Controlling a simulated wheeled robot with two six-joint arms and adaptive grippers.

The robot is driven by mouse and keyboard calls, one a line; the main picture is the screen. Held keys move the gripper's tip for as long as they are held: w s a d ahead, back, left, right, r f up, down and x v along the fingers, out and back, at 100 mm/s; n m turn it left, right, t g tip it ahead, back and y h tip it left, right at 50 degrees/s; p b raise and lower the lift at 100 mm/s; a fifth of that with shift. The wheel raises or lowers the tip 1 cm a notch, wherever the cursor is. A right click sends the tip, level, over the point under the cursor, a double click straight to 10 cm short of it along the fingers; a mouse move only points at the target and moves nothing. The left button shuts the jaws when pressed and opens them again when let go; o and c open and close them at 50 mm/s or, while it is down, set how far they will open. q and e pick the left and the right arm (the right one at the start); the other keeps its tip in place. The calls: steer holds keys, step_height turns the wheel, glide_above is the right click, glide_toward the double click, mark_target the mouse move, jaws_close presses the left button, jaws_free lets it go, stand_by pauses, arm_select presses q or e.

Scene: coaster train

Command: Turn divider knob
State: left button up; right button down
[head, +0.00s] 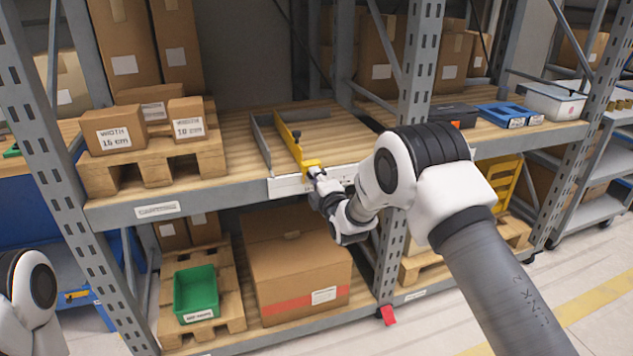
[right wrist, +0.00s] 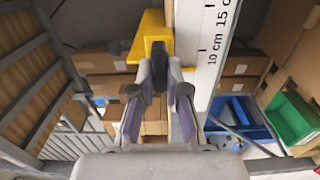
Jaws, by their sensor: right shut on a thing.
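A yellow divider (head: 296,146) stands on the wooden shelf deck, running back from the front beam. Its yellow front end (right wrist: 150,38) shows above my fingers in the right wrist view. My right gripper (head: 318,174) is at that front end, and in the wrist view (right wrist: 162,82) its fingers are closed on the divider knob. The knob is small and mostly hidden between the fingertips. A white scale (head: 290,185) lies along the beam; its 10 cm and 15 cm marks show in the wrist view (right wrist: 207,50). My left gripper is out of view.
A grey side plate (head: 262,146) stands left of the divider. A pallet (head: 150,168) with labelled boxes is further left. A rack upright (head: 410,90) stands right of my gripper. A large carton (head: 296,275) and green bin (head: 196,290) are below.

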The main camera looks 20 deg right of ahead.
steer(key=shift+n+b, duration=0.6)
steer(key=shift+n, duration=1.3)
steer(key=c, duration=1.2)
jaws_free()
steer(key=shift+w, duration=0.1)
steer(key=shift+o, duration=0.2)
steer(key=shift+f, duration=0.1)
steer(key=s, duration=1.2)
steer(key=shift+d, duration=0.25)
